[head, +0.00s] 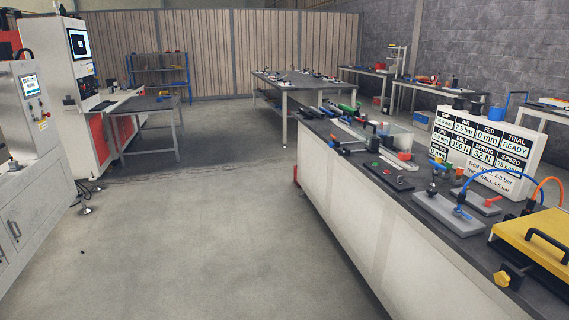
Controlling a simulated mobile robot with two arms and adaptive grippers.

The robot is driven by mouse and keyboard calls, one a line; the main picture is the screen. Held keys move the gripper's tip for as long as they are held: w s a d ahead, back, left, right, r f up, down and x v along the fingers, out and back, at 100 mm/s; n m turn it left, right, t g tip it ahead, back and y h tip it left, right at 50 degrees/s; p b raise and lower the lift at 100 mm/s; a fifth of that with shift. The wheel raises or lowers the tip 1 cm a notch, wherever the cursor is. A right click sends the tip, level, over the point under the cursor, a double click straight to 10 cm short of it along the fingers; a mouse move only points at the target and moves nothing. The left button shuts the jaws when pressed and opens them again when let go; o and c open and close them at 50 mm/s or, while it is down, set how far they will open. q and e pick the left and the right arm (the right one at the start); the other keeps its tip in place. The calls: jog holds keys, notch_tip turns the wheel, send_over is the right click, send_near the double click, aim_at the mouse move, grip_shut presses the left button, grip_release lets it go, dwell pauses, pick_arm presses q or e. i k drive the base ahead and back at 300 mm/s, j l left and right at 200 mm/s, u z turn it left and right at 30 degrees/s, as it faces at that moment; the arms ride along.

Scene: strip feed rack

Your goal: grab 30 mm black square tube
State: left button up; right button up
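I cannot make out a 30 mm black square tube for certain in the head view. Several small dark parts lie on the long dark-topped bench (393,197) at right, but they are too small to identify. A blue rack (158,70) at the back left holds items too small to tell apart. Neither of my grippers is in view.
A sign board (484,150) and a yellow case (535,240) stand on the right bench. A table (300,82) stands further back. Machines (27,150) and a small table (146,105) line the left. The grey floor (190,240) between is open.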

aim_at(307, 114)
jog(key=i, duration=4.55)
